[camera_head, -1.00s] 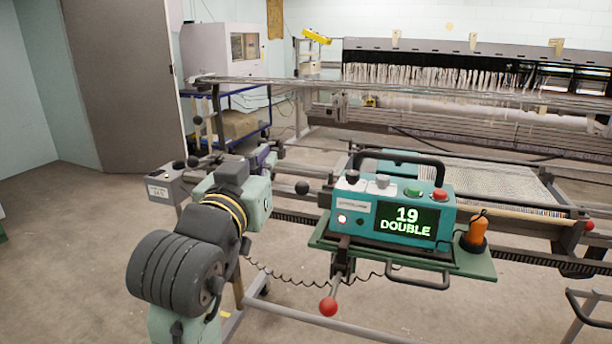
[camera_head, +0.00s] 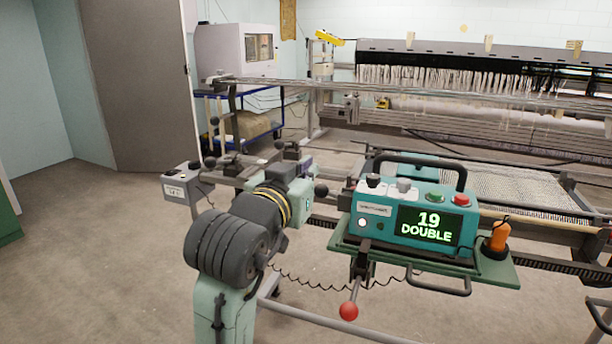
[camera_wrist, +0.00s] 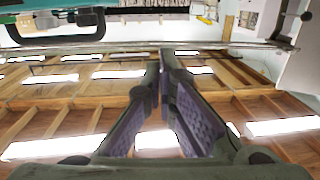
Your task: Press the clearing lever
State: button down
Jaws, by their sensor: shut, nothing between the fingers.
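A lever with a red ball knob (camera_head: 348,311) hangs below the front of the teal control box (camera_head: 380,228). No readable label marks it as the clearing lever. The box display reads "19 DOUBLE", and a small round lamp on its left front is white. My gripper (camera_head: 303,160) is small and partly hidden by my arm in the head view, left of the box and above the red knob. In the wrist view, my gripper's purple-padded fingers (camera_wrist: 165,62) converge at the tips with nothing seen between them.
A black ball knob (camera_head: 321,190) sits between my arm and the box. The loom (camera_head: 480,110) fills the back right. A grey labelled box (camera_head: 182,188) is at left. Floor at far left is clear.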

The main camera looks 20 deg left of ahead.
aim_at(334, 195)
jog(key=w+f+p, duration=0.1)
jog(key=w+f, duration=0.3)
jog(key=w, duration=0.3)
jog(key=shift+w+a+f, duration=0.15)
jog(key=shift+w+a, duration=0.05)
jog(key=shift+a+f+n+p, duration=0.4)
jog(key=shift+n+p, duration=0.1)
jog(key=shift+n, duration=0.3)
jog(key=f+n, duration=0.1)
jog(key=a+f+n+p, duration=0.1)
jog(key=n, duration=0.1)
jog(key=f+n+p, duration=0.1)
jog(key=n, duration=0.1)
jog(key=shift+a+f+h, duration=0.1)
jog(key=shift+a+h, duration=0.15)
jog(key=shift+h, duration=0.05)
dwell(0.4)
jog(key=shift+p, duration=0.3)
